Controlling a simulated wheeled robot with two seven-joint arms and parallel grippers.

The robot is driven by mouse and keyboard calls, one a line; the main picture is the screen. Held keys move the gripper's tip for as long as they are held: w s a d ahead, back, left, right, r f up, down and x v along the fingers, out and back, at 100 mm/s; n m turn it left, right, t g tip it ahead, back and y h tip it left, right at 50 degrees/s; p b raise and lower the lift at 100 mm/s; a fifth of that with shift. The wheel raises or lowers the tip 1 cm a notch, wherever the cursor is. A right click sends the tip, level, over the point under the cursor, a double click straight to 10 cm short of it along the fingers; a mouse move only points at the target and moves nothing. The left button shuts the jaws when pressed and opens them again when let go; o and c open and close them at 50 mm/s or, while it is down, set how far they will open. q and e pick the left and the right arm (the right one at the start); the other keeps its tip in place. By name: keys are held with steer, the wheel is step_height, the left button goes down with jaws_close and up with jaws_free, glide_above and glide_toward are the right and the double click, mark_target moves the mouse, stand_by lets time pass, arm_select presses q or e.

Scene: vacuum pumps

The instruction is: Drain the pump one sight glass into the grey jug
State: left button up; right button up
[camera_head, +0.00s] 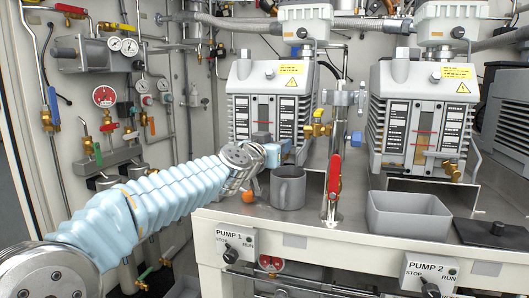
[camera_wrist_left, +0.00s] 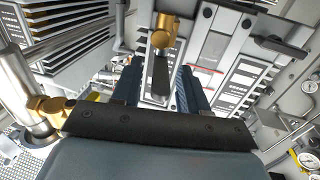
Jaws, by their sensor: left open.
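Pump one (camera_head: 242,90) is the grey finned pump at centre; its narrow sight glass (camera_head: 263,118) has red marks. My left gripper (camera_head: 275,148) is in front of its lower face. In the left wrist view, the gripper (camera_wrist_left: 158,84) is open, fingers either side of a dark lever (camera_wrist_left: 160,76) hanging from a brass drain valve (camera_wrist_left: 164,36). I cannot tell whether they touch the lever. The sight glass also shows there (camera_wrist_left: 203,70). The grey jug (camera_head: 289,190) stands upright on the bench, below and slightly right of the gripper. My right gripper is out of view.
A metal post with a red-handled valve (camera_head: 334,176) stands right of the jug, with brass fittings (camera_head: 317,129) above. A grey tray (camera_head: 408,216) sits before pump two (camera_head: 420,110). A dark flat plate (camera_head: 490,233) lies farther right. Gauges and pipes line the left wall.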

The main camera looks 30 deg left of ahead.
arm_select(q)
steer(key=s, duration=1.2)
steer(key=shift+s+d, duration=0.15)
steer(key=shift+d, duration=0.25)
